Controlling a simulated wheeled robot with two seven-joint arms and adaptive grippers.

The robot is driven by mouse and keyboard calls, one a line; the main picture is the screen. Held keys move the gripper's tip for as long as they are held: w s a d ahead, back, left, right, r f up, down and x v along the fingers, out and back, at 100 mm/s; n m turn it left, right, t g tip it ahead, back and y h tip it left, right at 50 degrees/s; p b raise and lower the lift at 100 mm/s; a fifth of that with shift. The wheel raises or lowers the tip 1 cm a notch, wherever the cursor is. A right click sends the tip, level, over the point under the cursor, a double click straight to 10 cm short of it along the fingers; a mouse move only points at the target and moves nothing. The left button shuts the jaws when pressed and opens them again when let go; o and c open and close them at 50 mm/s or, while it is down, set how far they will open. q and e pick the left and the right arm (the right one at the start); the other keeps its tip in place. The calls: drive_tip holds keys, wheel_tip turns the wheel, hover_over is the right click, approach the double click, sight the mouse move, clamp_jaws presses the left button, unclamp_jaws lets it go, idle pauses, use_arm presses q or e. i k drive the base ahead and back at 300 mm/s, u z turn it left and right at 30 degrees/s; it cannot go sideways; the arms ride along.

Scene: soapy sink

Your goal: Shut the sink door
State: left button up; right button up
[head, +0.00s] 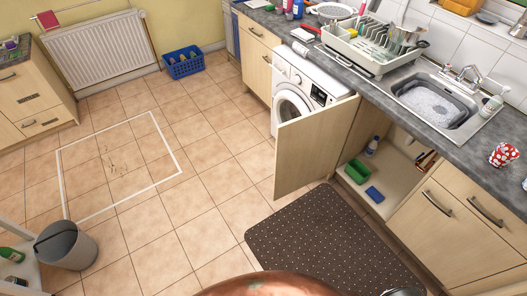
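The sink door (312,148) is a light wood cabinet door under the sink. It stands wide open, swung out to the left, in front of the washing machine's right side. The open sink cabinet (398,158) shows its inside, with a green container (357,171), a blue sponge-like block (375,194) and a bottle (372,146) on its floor. The door's handle is not visible. Neither of my grippers can be made out in the head view.
A dark dotted mat (325,245) lies on the floor before the cabinet. The sink (433,103) is above. Tiled floor is clear to the left; a grey bucket (66,245) stands far left.

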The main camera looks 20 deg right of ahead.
sight(309, 147)
drive_tip(key=u, duration=0.3)
drive_tip(key=i, duration=3.65)
drive_tip(key=z, duration=3.75)
drive_tip(key=i, duration=0.5)
drive_tip(key=z, duration=1.35)
drive_tip(key=k, duration=0.75)
